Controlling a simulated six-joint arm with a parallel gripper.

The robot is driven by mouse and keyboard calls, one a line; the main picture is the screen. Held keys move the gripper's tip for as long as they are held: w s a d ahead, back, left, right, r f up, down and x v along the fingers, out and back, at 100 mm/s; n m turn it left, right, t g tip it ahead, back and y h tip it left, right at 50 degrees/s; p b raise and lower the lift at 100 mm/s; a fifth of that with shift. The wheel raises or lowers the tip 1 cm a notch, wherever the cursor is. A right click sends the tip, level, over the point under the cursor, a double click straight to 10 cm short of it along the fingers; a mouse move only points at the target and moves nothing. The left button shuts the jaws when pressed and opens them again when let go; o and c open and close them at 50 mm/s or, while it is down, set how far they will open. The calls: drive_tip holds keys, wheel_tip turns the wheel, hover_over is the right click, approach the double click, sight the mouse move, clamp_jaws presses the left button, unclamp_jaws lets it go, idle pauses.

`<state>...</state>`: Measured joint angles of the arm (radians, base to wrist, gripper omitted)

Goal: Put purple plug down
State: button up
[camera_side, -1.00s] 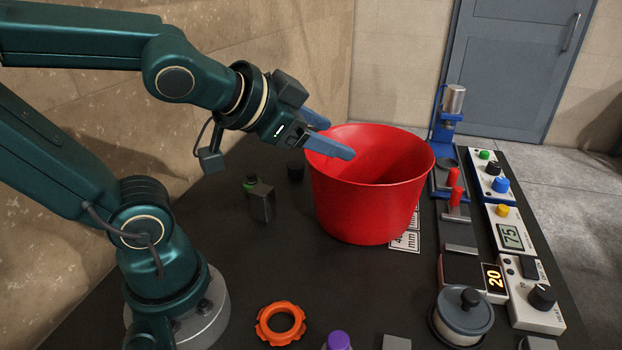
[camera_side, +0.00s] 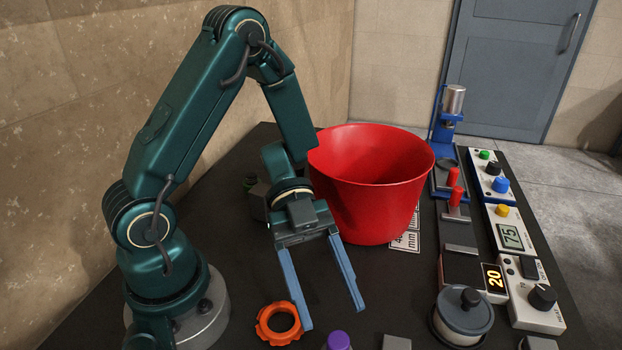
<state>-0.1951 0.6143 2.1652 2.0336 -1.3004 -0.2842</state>
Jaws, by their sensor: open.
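The purple plug (camera_side: 338,341) shows at the bottom edge of the side view, its lower part cut off by the frame. My gripper (camera_side: 333,318) is open, pointing down, with its two blue fingers spread wide. In the picture the fingertips lie just above and to either side of the purple plug. Nothing shows between the fingers. I cannot tell the height of the fingertips above the table.
An orange ring (camera_side: 279,324) lies just left of my left finger. A large red bucket (camera_side: 372,205) stands behind my gripper. A lidded grey pot (camera_side: 463,316) and control boxes (camera_side: 531,298) stand to the right. A grey block (camera_side: 396,342) sits at the bottom edge.

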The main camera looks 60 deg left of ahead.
sight(334, 331)
drive_tip(key=shift+s+f+n, duration=0.2)
drive_tip(key=shift+f+n, duration=0.1)
drive_tip(key=shift+f, duration=0.25)
drive_tip(key=shift+x, duration=2.5)
clamp_jaws()
